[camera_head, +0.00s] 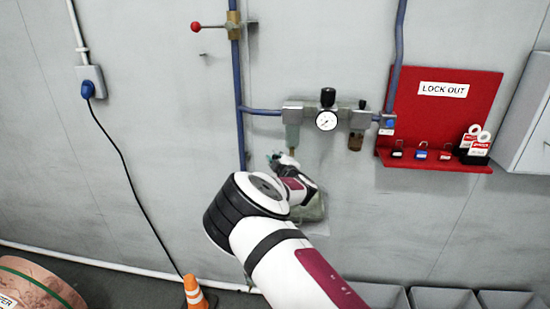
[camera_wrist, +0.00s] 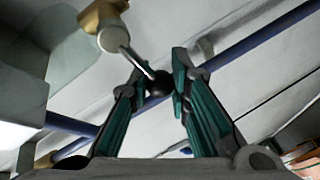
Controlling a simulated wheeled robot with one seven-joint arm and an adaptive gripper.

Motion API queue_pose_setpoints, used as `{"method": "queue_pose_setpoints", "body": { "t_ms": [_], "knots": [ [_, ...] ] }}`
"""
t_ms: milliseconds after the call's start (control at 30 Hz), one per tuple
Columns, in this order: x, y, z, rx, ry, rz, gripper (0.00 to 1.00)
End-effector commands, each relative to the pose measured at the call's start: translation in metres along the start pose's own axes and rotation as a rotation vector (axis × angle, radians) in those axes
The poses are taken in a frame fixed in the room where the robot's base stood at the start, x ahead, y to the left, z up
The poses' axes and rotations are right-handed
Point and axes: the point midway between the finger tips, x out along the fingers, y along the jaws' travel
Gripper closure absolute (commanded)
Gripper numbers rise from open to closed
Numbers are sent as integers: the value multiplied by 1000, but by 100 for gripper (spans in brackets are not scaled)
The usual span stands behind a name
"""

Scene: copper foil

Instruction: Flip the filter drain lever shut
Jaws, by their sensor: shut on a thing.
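The filter's clear bowl (camera_head: 293,138) hangs under the left end of the air unit on the wall. In the wrist view the brass drain valve (camera_wrist: 103,16) is at the top left. Its lever (camera_wrist: 137,62) is a thin metal rod ending in a black ball knob (camera_wrist: 158,84), slanting down and right in that picture. My gripper (camera_wrist: 163,78) has its green-padded fingers on both sides of the knob and is shut on it. In the head view my gripper (camera_head: 277,160) is just below the bowl. The lever is too small and partly hidden there to read.
A pressure gauge (camera_head: 326,121) and a brown bowl (camera_head: 355,143) are right of the filter. A blue pipe (camera_head: 240,130) runs at its left, with a red-knobbed valve (camera_head: 197,27) above. A red lockout board (camera_head: 440,115) hangs at the right. Bins (camera_head: 440,298) stand below.

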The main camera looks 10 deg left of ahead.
Motion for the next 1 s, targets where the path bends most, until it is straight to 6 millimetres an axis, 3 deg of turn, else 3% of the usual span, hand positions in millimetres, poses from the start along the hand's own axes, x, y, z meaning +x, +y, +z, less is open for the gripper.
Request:
{"method": "queue_pose_setpoints", "body": {
  "t_ms": [133, 167, 233, 667, 1000],
  "knots": [
    [0, 2, 3, 0, -6, 4, 100],
    [0, 2, 3, 0, -6, 4, 76],
    [0, 2, 3, 0, -5, 3, 60],
    [-5, 1, 1, 2, -2, 2, 59],
    [-57, 1, 1, 4, -4, 3, 59]
  ]
}}
